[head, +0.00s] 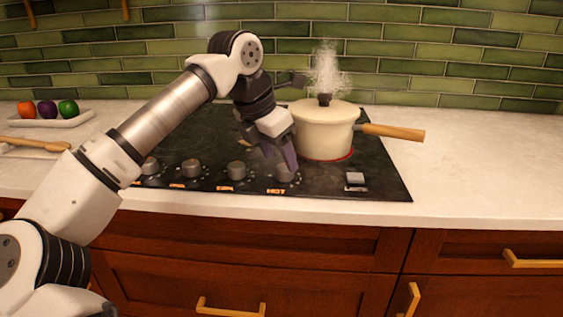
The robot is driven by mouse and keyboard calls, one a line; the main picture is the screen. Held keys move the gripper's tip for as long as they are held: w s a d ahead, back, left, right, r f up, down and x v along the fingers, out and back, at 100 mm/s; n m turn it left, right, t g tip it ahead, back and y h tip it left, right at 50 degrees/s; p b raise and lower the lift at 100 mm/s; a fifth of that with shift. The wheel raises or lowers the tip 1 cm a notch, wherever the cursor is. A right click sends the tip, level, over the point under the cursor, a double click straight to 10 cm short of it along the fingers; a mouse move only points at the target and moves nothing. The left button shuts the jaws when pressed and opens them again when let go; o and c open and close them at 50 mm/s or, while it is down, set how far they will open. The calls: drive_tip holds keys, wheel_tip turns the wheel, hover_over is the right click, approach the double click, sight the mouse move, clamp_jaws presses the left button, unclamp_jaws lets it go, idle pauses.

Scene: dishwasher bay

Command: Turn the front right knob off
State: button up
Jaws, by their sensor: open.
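A row of dark knobs runs along the front edge of the black cooktop (213,187). The rightmost round knob (283,177) has a lit orange label reading HOT below it. My gripper (283,163) is open and points down at this knob, its fingers just above or around it. I cannot tell whether they touch it. The fingers partly cover the knob, so its pointer is not readable. A cream pot (325,132) with a lid stands on a red-glowing burner (340,158) to the right of my gripper, and steam rises from it.
A square knob or button (355,180) sits at the cooktop's front right corner. The pot's wooden handle (395,132) sticks out to the right. A white tray (75,121) of colored balls or fruit lies at the left. The countertop (480,165) at the right is clear.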

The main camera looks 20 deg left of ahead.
drive_tip(key=v, duration=1)
drive_tip(key=shift+r+p, duration=0.25)
drive_tip(key=shift+p, duration=0.15)
